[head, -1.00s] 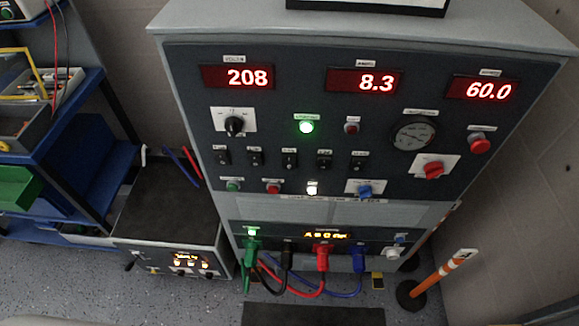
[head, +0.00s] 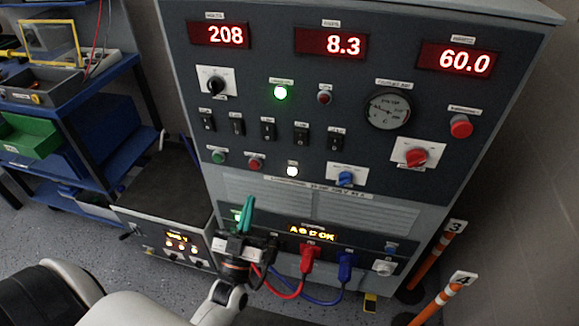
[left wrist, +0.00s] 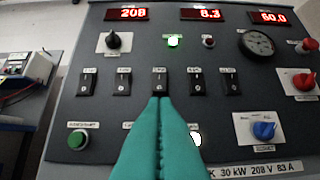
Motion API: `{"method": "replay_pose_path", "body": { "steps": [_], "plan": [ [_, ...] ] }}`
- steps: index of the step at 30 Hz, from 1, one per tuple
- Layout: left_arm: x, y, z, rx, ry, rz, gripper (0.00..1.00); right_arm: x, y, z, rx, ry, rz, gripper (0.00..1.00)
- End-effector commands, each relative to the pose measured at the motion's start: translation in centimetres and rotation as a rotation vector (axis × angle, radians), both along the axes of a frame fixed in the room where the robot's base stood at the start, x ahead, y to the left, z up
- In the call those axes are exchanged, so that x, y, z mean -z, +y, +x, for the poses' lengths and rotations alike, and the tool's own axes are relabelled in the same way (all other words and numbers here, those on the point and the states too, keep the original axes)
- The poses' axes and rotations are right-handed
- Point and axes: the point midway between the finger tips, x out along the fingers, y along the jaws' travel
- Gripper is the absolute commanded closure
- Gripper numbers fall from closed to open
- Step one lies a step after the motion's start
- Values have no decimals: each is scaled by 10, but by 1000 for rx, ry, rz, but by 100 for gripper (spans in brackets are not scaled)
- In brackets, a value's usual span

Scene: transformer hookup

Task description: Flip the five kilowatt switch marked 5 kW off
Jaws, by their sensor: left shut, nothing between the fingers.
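A row of several black rocker switches runs across the dark panel. The middle switch (head: 268,131) also shows in the left wrist view (left wrist: 160,82), just beyond my fingertips. The small labels above the switches are too blurred to read for sure, so I cannot tell which is marked 5 kW. My left gripper (head: 249,200) has teal fingers, pressed together and empty. In the left wrist view its fingertips (left wrist: 160,100) point at the lower edge of the middle switch; I cannot tell whether they touch. In the head view they appear below the switch row. My right gripper is not in view.
Above the switches are red displays (head: 331,43) reading 208, 8.3 and 60.0, and a lit green lamp (head: 281,92). Below sit push buttons, a white lamp and a blue knob (head: 345,178). A red plug (head: 309,258) and blue plug (head: 346,265) stick out low down.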

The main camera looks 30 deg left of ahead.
Motion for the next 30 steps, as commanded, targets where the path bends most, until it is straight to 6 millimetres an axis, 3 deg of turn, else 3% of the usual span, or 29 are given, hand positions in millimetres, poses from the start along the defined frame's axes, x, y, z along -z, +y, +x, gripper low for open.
{"method": "replay_pose_path", "body": {
  "steps": [4, 17, 30],
  "plan": [
    [-15, 4, -6, -16, -58, 6, 100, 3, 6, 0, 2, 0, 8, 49],
    [-21, 5, 0, -15, -60, 6, 100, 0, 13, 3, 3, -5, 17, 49],
    [-75, 20, 64, -14, -62, 7, 100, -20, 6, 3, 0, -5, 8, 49]
  ]
}}
